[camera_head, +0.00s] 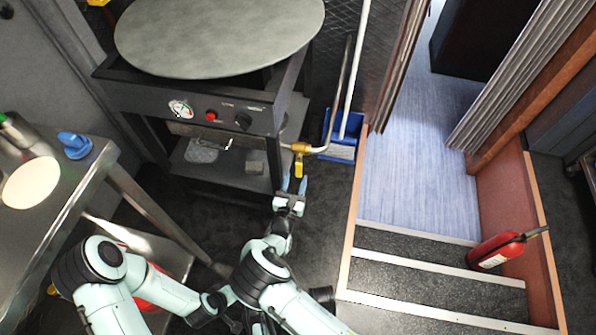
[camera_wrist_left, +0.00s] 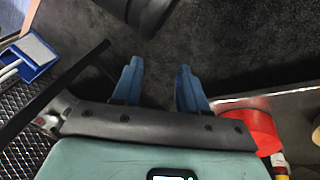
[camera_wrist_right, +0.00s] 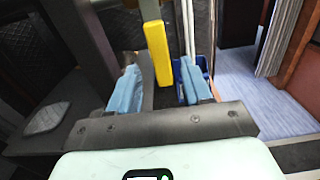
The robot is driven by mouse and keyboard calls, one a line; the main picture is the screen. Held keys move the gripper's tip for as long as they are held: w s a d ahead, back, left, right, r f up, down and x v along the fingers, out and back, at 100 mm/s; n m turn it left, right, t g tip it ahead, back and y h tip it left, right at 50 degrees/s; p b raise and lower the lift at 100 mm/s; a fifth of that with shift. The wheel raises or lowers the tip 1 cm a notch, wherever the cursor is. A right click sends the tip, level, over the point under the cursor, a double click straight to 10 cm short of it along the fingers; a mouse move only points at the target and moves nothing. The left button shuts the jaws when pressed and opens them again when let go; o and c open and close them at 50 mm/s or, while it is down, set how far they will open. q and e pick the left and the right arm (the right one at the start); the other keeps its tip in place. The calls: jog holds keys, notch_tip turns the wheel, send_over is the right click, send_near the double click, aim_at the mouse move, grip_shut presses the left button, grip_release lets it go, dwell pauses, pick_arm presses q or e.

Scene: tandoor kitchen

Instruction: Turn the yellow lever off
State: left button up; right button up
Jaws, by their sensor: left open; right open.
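The yellow lever (camera_head: 299,167) hangs down from a brass valve (camera_head: 300,148) on a pipe at the right side of the black stove stand. My right gripper (camera_head: 294,184) is open, just below and in front of the lever. In the right wrist view the lever (camera_wrist_right: 157,52) appears upright between the two open blue fingers (camera_wrist_right: 159,78), with a gap on each side; I cannot tell how deep it is between them. My left gripper (camera_wrist_left: 160,68) is open and empty above the dark floor; its fingers are not clear in the head view.
The stove stand (camera_head: 190,110) carries a large round plate (camera_head: 215,35), with a red button (camera_head: 211,115) and a black knob (camera_head: 243,120) on its front. A blue bin (camera_head: 343,150) stands right of the lever. A metal table (camera_head: 85,185) is left. Steps and a fire extinguisher (camera_head: 496,249) are right.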

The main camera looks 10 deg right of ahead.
pick_arm(q)
jog(key=shift+g, duration=0.4)
jog(key=s+d+r+p, duration=0.1)
jog(key=s+r, duration=0.1)
jog(key=shift+s+d+r+p, duration=0.25)
jog(key=shift+s+d+p, duration=0.1)
jog(key=shift+s+p, duration=0.05)
pick_arm(e)
jog(key=v, duration=0.9)
jog(key=shift+d, duration=0.1)
